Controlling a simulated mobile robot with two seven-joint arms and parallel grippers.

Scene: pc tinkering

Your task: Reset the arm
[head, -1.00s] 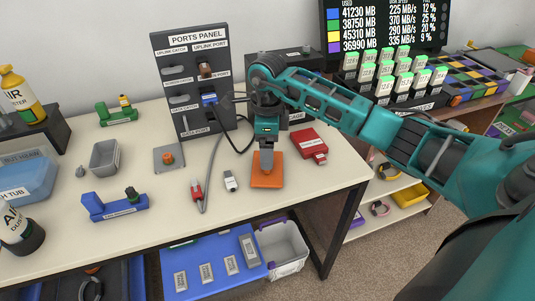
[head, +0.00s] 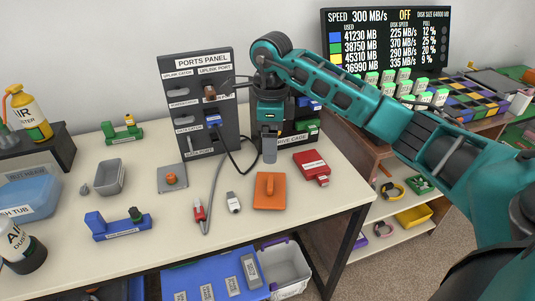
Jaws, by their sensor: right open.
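My right arm reaches in from the right. Its teal and black gripper (head: 270,155) points down above the table, in front of the drive cage (head: 302,136). The jaws are open and nothing shows between them. An orange block with a raised handle (head: 269,191) lies flat on the table below the fingertips, apart from them. My left gripper is not in view.
The ports panel (head: 196,62) stands just left of the gripper, with cables hanging from it. A red drive (head: 311,166), a small white stick (head: 233,202) and a red-tipped cable (head: 199,210) lie near the orange block. The table's front right is clear.

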